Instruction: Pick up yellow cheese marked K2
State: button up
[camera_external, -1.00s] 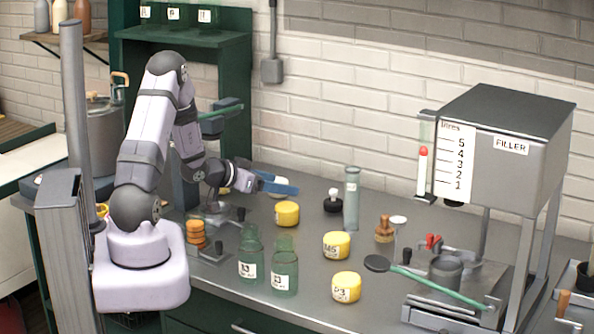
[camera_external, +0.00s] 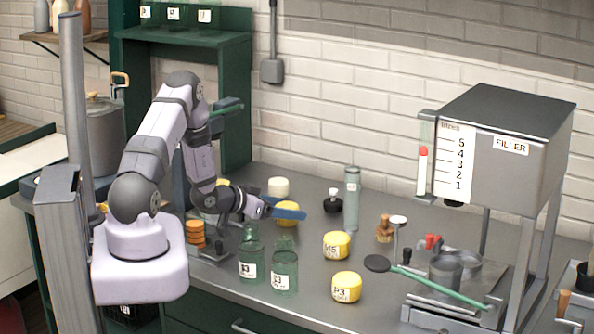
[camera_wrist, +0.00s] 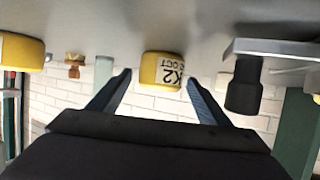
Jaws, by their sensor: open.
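The yellow cheese marked K2 (camera_wrist: 161,72) is a short round block with a white label. It shows upside down between my two blue fingers in the wrist view. In the external view this yellow cheese (camera_external: 286,222) stands on the bench, partly hidden by a blue finger. My gripper (camera_external: 290,211) is low and level there, pointing right; in the wrist view my gripper (camera_wrist: 158,77) is open with its fingertips on either side of the cheese. I cannot tell whether they touch it. Other yellow cheeses marked M5 (camera_external: 336,246) and P3 (camera_external: 346,287) stand nearer the front.
Green glass jars (camera_external: 250,262) stand in front of my gripper. A white cylinder (camera_external: 278,187), a black-knobbed stamp (camera_external: 332,200) and a tall glass tube (camera_external: 352,198) stand behind and to the right. The filler (camera_external: 505,140) takes up the right side.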

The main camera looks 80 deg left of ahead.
jog(key=shift+p+x, duration=0.75)
jog(key=shift+x, duration=1.7)
jog(key=shift+c, duration=0.3)
jog(key=c, duration=1.2)
jog(key=shift+r, duration=0.1)
jog(key=shift+r+b, duration=1.3)
jog(key=shift+r, duration=3.6)
